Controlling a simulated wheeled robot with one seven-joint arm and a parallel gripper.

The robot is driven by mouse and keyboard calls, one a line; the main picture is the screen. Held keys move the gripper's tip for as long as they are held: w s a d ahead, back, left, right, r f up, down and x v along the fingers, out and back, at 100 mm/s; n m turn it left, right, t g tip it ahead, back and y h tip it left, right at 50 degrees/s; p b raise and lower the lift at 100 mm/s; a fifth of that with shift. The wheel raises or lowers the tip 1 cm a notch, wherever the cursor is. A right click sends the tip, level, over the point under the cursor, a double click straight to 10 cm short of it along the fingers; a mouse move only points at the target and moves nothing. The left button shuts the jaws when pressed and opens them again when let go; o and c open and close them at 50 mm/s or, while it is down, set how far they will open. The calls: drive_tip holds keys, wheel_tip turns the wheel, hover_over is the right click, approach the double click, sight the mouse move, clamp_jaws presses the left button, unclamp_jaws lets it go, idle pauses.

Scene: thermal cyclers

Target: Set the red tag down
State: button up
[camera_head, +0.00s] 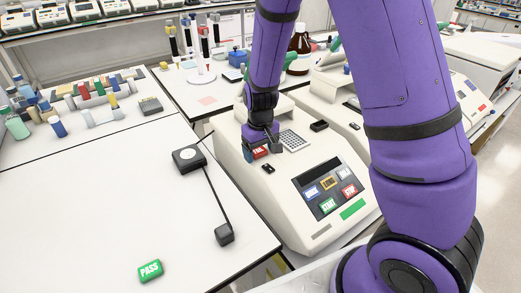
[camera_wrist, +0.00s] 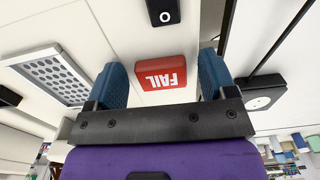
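The red tag (camera_wrist: 164,73), marked FAIL, lies between my gripper's two blue fingers in the wrist view. A gap shows on each side of it, so the fingers do not touch it. In the head view the red tag (camera_head: 260,153) is on the left part of the cream thermal cycler's top (camera_head: 290,180), partly hidden by my gripper (camera_head: 262,145). My gripper (camera_wrist: 163,80) is open around the tag, pointing down close to the cycler.
A small black switch (camera_head: 268,169) sits near the tag. The sample block (camera_head: 293,140) is just right of my gripper. A black box (camera_head: 188,157) with a cable stands on the white bench to the left. A green PASS tag (camera_head: 150,270) lies at the bench front.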

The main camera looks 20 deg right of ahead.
sight(261, 153)
wheel_tip(261, 153, up, 12)
drive_tip(key=shift+r, duration=0.25)
idle(0.4)
drive_tip(key=s+d+r+m+t+y, duration=0.15)
drive_tip(key=s+d+r, duration=0.25)
drive_tip(key=s+r, duration=0.75)
drive_tip(key=s+d+r+t, duration=0.1)
drive_tip(key=s+r+t, duration=0.1)
drive_tip(key=s, duration=0.4)
drive_tip(key=s+d+r+t+h, duration=0.1)
drive_tip(key=s+r, duration=0.3)
drive_tip(key=s, duration=0.2)
drive_tip(key=shift+s+d+r+m+t, duration=0.25)
drive_tip(key=shift+d+m+t, duration=0.1)
drive_tip(key=shift+h, duration=0.25)
